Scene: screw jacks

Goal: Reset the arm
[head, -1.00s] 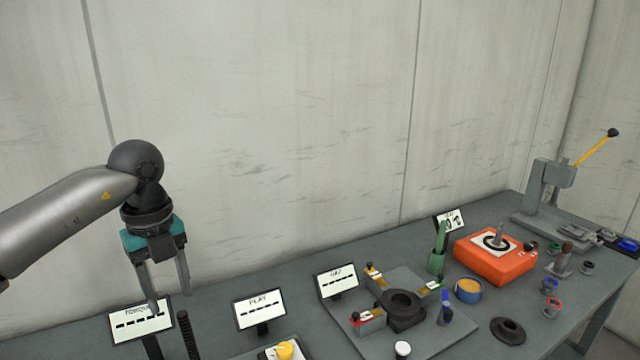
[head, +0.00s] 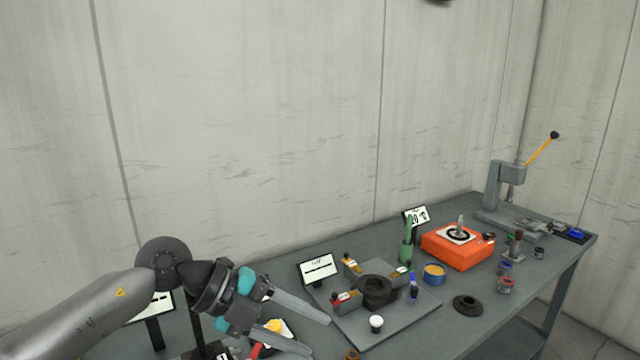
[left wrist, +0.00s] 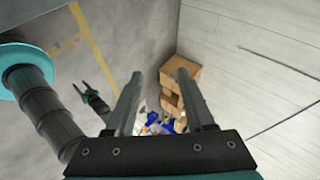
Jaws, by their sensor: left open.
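My left arm comes in from the left in the head view. Its gripper (head: 318,336) is open and empty, tilted with its fingers pointing right and slightly down. It is in front of the left part of the grey workbench (head: 420,325) and hides some of what stands there. In the left wrist view the two fingers (left wrist: 165,98) stand apart with nothing between them held. Beyond them are stacked brown boxes (left wrist: 180,78) and a blurred blue item (left wrist: 180,125), far off near the floor. My right gripper does not show in the head view.
The bench holds a fixture with a black ring (head: 377,291), an orange unit (head: 457,247), a blue tin (head: 434,274), a dark flanged part (head: 467,305), small jars and a lever press (head: 497,190). A small display (head: 318,268) stands near my gripper. A wall rises behind.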

